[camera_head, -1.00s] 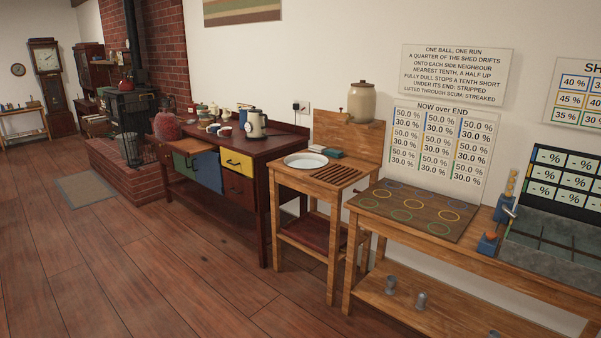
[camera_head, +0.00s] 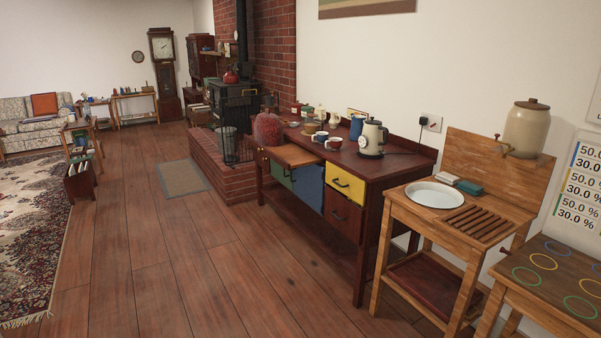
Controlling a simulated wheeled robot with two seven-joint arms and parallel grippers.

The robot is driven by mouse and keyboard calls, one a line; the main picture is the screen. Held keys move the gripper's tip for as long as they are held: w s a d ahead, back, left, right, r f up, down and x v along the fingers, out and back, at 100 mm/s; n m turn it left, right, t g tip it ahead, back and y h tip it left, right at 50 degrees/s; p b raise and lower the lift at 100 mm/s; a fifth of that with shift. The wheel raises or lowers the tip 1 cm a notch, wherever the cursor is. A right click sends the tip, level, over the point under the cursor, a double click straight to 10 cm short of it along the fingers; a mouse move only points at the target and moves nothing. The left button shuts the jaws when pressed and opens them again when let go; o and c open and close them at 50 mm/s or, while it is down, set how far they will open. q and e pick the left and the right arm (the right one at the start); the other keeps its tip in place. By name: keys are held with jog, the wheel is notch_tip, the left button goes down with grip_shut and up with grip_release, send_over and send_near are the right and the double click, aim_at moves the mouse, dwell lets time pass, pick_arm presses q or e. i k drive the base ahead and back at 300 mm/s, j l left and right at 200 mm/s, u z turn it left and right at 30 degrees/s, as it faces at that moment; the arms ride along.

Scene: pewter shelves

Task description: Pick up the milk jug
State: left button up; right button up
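A dark wooden sideboard (camera_head: 391,171) stands against the wall, with a group of small vessels on its top. A blue vessel (camera_head: 357,127) stands just left of a cream kettle (camera_head: 372,139). A small pale vessel (camera_head: 320,115) stands farther back on the left, among cups. I cannot tell for certain which of these is the milk jug. A white cup (camera_head: 335,118) and red-and-white cups (camera_head: 333,143) stand close by. Neither of my grippers is in view.
A wooden washstand (camera_head: 394,207) with a white basin (camera_head: 435,195) stands right of the sideboard. A brick hearth (camera_head: 222,178) with a stove lies beyond it. A pull-out board (camera_head: 290,156) juts from the sideboard's left front. The wooden floor before it is clear.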

aim_at(333, 122)
jog(key=i, duration=1.6)
jog(key=i+j+z, duration=0.25)
jog(key=i+z, duration=0.2)
jog(key=i, duration=0.35)
jog(key=i+j+z, duration=0.45)
jog(key=i, duration=0.3)
jog(key=i+j+z, duration=0.45)
jog(key=i+j, duration=0.15)
jog(key=j, duration=0.2)
